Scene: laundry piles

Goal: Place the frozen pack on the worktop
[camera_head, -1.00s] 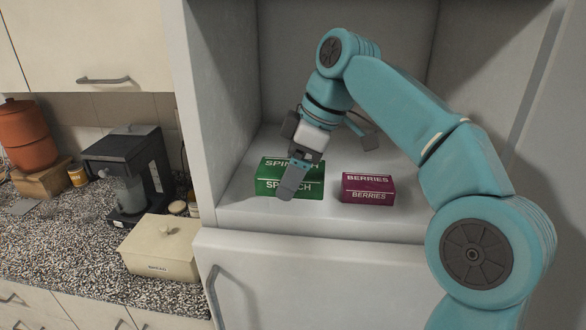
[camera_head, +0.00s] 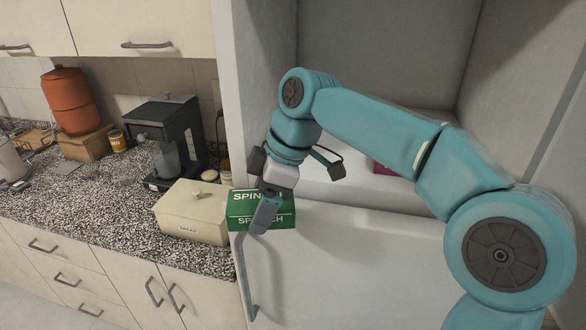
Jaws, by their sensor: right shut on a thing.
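The green spinach pack (camera_head: 284,220) is held in my right gripper (camera_head: 262,205), which is shut on it. It hangs in front of the freezer compartment, just right of the bread box and close to the worktop's right end. A finger hides part of the pack's lettering. The speckled worktop (camera_head: 105,205) runs along the left. The berries pack (camera_head: 382,168) is in the compartment, mostly hidden behind my right arm. My left gripper is not in view.
A cream bread box (camera_head: 190,212) stands at the worktop's right end, with a black coffee machine (camera_head: 165,140) behind it. An orange pot (camera_head: 72,105) on a wooden block and a yellow jar (camera_head: 117,140) stand further left. The worktop's front middle is clear.

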